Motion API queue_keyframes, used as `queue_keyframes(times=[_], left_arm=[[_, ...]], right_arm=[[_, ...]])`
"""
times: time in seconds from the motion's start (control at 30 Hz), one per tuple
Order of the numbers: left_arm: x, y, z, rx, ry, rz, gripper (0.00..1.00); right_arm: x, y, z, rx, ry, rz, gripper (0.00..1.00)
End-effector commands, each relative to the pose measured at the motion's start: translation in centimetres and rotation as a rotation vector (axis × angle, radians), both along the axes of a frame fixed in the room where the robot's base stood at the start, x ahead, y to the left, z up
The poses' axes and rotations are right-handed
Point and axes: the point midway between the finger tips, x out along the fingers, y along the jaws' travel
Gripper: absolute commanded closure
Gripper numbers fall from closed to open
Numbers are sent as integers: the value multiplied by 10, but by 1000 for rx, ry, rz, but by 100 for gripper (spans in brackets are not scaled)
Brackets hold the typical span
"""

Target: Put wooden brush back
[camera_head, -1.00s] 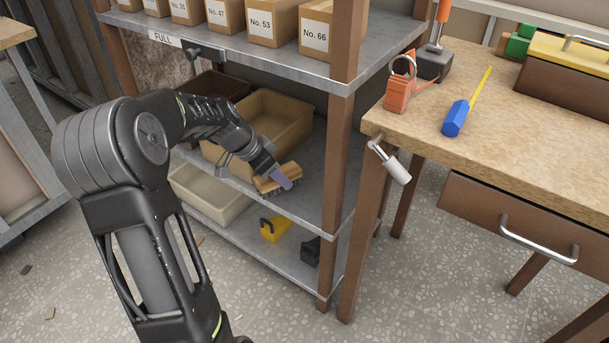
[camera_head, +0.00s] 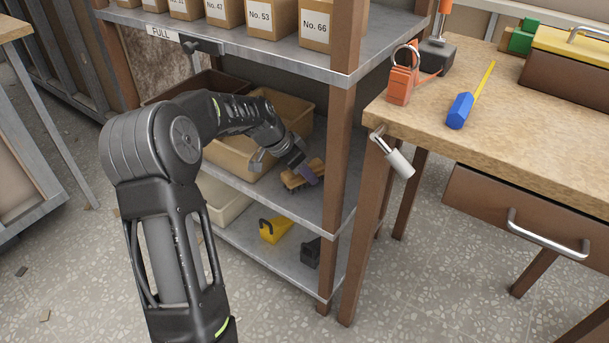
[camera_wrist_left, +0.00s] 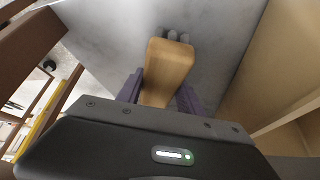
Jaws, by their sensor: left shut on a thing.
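The wooden brush (camera_head: 302,174) is a tan block with dark bristles below it. It is at the middle shelf, right of the tan bin. My left gripper (camera_head: 296,163) is shut on the brush, its purple fingers on either side. In the left wrist view the brush (camera_wrist_left: 167,68) shows its smooth wooden back between the two purple fingers of my left gripper (camera_wrist_left: 160,92), with grey shelf surface around it. I cannot tell whether the bristles touch the shelf. My right gripper is not in view.
The tan bin (camera_head: 232,162) stands left of the brush on the middle shelf (camera_head: 318,205). A brown post (camera_head: 338,160) rises close on the right. Boxes stand on the upper shelf (camera_head: 290,62). Below are a pale bin (camera_head: 222,200) and a yellow tool (camera_head: 275,229).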

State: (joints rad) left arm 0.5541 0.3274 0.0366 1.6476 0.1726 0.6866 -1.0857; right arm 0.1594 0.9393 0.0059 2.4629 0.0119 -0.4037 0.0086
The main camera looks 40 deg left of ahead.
Motion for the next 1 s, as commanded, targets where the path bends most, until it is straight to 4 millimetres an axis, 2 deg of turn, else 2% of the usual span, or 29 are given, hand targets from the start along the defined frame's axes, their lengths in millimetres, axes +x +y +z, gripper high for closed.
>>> queue_keyframes(times=[0.4,0.43,0.67,1.0], left_arm=[[0,0,-7,1,-1,0,94],[0,0,-6,1,-1,0,54],[0,0,-5,0,0,-1,35],[0,0,-1,1,0,0,35]], right_arm=[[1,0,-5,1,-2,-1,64],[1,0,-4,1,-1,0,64],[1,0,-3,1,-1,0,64],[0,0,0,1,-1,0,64]])
